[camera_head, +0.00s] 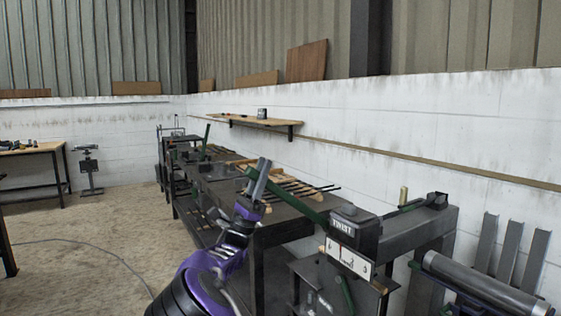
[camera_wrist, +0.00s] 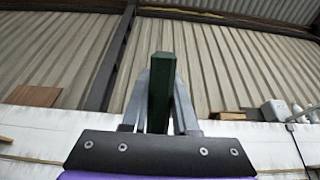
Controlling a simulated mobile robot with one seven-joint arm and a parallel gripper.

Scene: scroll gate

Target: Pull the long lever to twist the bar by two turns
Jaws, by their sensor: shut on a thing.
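The long lever (camera_head: 298,200) is a green bar. It slopes from a dark machine marked TWIST (camera_head: 356,230) up and left to my gripper (camera_head: 261,175). My gripper is shut on the lever's outer end, its grey fingers pointing upward. In the wrist view the green lever (camera_wrist: 161,78) stands between the two fingers (camera_wrist: 163,98), its end reaching above them. The bar to be twisted cannot be told apart at the machine.
A dark workbench (camera_head: 285,232) with wooden racks and dark rods (camera_head: 300,187) stands behind my gripper. A roller machine (camera_head: 480,283) is at the right. A wall shelf (camera_head: 255,122) hangs behind. Open floor (camera_head: 80,235) lies at the left, with a cable on it.

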